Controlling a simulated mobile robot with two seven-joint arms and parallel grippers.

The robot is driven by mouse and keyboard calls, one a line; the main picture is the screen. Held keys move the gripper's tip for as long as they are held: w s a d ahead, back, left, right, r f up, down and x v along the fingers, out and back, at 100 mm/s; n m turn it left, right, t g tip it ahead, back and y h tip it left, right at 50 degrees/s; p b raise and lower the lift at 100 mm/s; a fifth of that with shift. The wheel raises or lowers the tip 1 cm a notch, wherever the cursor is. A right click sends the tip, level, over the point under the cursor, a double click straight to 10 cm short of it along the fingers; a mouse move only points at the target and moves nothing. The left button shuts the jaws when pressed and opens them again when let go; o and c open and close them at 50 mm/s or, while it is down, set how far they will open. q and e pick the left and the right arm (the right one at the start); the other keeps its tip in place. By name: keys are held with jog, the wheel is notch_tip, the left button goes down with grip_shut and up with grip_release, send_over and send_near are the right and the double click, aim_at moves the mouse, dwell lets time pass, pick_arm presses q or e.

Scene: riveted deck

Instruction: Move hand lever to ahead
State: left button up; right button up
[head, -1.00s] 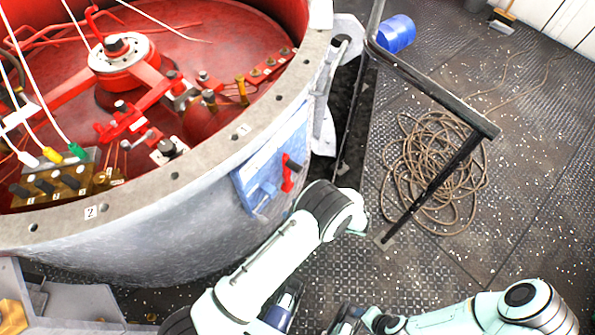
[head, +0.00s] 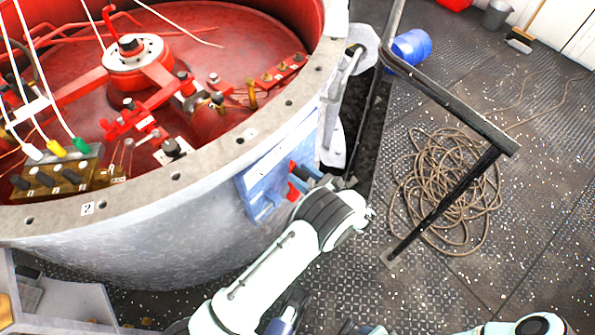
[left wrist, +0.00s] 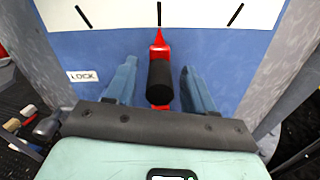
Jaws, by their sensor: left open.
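The hand lever is red with a black grip (left wrist: 159,80) and sits on a blue panel (head: 258,190) on the side of the round grey housing. In the left wrist view its red pointer lies at the middle of several black marks. My left gripper (head: 300,180) is at the panel, open. In the left wrist view its two blue fingers (left wrist: 158,84) stand on either side of the black grip, with a gap on each side. In the head view the gripper partly hides the lever. My right arm shows only at the bottom edge; its gripper is not visible.
A plate reading LOCK (left wrist: 83,76) is at the panel's left. A black handrail (head: 445,95) stands right of the housing, with a coiled rope (head: 450,190) on the deck behind it. A blue drum (head: 411,47) lies farther back. The deck at right is mostly clear.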

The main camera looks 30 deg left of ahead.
pick_arm(q)
jog(key=shift+w+a, duration=0.2)
jog(key=shift+a, duration=0.85)
grip_shut()
jog(key=shift+f, duration=0.1)
